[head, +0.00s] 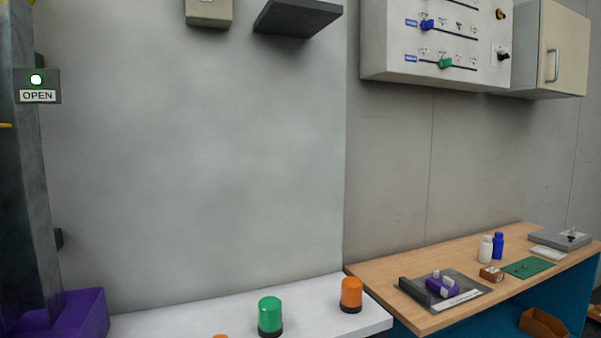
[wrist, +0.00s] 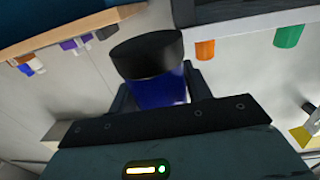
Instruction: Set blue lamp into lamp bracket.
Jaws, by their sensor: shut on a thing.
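The blue lamp (wrist: 160,92) has a blue body and a black base (wrist: 146,51). In the wrist view my gripper (wrist: 158,80) is shut on its blue body, with the black base pointing away from the palm. The wrist picture looks upside down. Neither the held lamp nor my gripper shows in the head view. A dark plate (head: 297,15) juts from the wall at the top of the head view; I cannot tell whether it is the lamp bracket.
A green lamp (head: 270,315) and an orange lamp (head: 351,294) stand on the white counter (head: 170,322). The wooden bench (head: 375,272) on the right carries bottles and small parts. A control panel (head: 440,50) and cabinet (head: 550,48) hang above it. The middle wall is bare.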

